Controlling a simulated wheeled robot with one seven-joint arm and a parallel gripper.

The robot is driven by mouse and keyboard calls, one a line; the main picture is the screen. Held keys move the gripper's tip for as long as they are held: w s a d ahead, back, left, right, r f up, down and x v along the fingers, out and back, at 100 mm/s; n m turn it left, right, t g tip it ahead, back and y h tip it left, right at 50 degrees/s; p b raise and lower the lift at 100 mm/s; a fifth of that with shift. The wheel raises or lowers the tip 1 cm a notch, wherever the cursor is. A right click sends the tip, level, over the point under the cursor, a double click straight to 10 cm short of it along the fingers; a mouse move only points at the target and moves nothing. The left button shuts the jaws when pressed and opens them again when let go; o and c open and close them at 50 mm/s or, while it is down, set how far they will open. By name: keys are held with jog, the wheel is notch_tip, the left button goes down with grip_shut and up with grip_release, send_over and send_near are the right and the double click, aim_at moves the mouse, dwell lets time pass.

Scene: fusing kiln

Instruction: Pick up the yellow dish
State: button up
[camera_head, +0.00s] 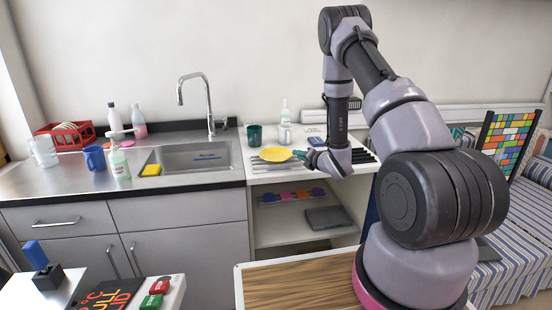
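The yellow dish (275,154) is a shallow round piece in the camera_head view, over the ribbed drainer surface just right of the sink. My gripper (298,154) is at the right edge of the dish, reaching in from the right. Its fingertips are small here and overlap the dish's rim in the picture. I cannot tell whether they are closed on the rim or only beside it. I also cannot tell whether the dish rests on the surface or is slightly above it.
A dark green cup (254,135) stands behind the dish, with a clear jar (284,134) nearby. The sink (192,158) with its tall faucet (207,105) is to the left. A yellow sponge (151,170), blue mug (95,158) and soap bottle (120,165) stand further left.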

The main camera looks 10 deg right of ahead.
aim_at(291, 154)
jog(key=x, duration=0.5)
jog(key=shift+a+f, duration=0.15)
jog(key=shift+a, duration=0.05)
grip_shut()
dwell(1.1)
